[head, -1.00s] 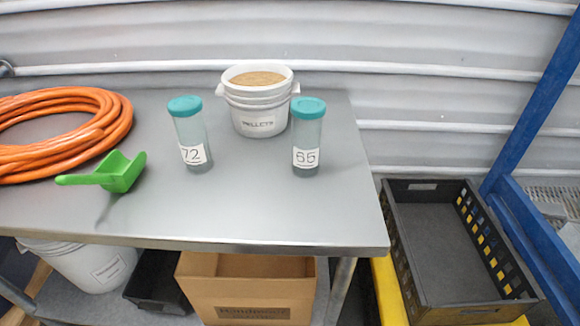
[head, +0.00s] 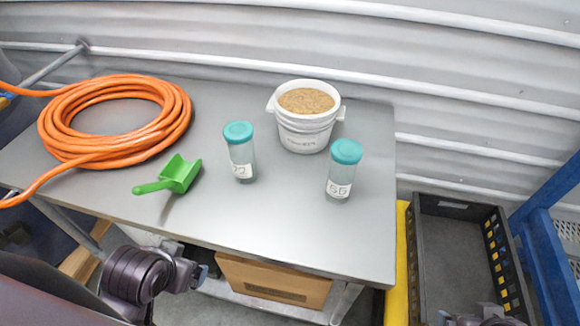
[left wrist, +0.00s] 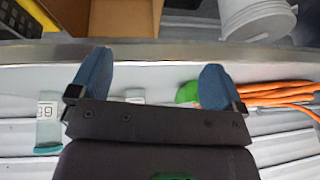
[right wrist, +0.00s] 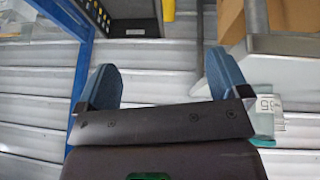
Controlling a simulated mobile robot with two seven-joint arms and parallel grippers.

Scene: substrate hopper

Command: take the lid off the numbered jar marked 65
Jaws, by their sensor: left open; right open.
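The jar marked 65 (head: 339,184) stands upright on the steel table, clear with a teal lid (head: 347,151) on it. It also shows at the left of the left wrist view (left wrist: 48,128) and, partly hidden behind my gripper, in the right wrist view (right wrist: 264,118). A similar jar (head: 241,157), its label now blurred, stands to its left with its teal lid on. My left gripper (left wrist: 153,78) is open and empty, in front of the table's front edge. My right gripper (right wrist: 162,82) is open and empty, low at the right, apart from the jars.
A white bucket of pellets (head: 303,134) stands behind the two jars. A green scoop (head: 178,174) and an orange hose coil (head: 168,128) lie to the left. A black crate (head: 451,206) is right of the table. The table front before jar 65 is clear.

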